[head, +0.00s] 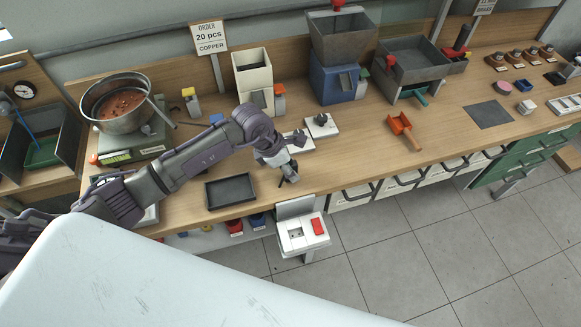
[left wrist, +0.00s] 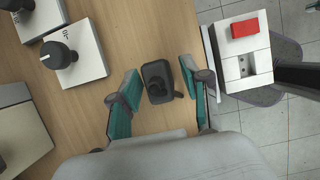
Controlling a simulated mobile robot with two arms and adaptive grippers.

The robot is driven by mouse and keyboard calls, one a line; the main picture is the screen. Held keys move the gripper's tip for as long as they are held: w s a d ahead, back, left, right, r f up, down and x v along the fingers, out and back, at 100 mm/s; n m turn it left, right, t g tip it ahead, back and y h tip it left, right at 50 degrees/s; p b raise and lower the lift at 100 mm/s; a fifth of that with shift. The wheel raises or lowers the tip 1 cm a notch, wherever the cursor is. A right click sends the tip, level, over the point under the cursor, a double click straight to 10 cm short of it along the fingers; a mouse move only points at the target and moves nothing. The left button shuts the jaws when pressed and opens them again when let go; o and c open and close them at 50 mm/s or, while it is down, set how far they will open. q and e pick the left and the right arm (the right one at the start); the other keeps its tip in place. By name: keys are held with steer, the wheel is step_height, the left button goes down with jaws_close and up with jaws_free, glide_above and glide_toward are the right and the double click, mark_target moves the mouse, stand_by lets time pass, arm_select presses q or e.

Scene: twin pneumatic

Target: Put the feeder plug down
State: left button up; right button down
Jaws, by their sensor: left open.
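The feeder plug, a small dark grey plug (left wrist: 157,82), rests on the wooden bench top close to its front edge. My left gripper (left wrist: 156,90) is open around it, with one teal-padded finger on each side and a visible gap to both. In the head view the left gripper (head: 286,170) points down at the bench edge and largely hides the plug. A white socket box (head: 295,241) with a red switch (head: 318,226) hangs at the bench front; it also shows in the left wrist view (left wrist: 241,71). My right gripper is not in view.
White plates with black knobs (head: 321,127) lie behind the gripper. An empty black tray (head: 230,192) lies to its left. An orange scoop (head: 402,130) lies to the right. A metal pot (head: 121,104) and hoppers (head: 342,47) stand farther back. Bench around the plug is clear.

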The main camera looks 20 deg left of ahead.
arm_select(q)
steer(key=b+v, duration=0.2)
steer(key=v, duration=0.9)
steer(key=shift+s+r, duration=0.1)
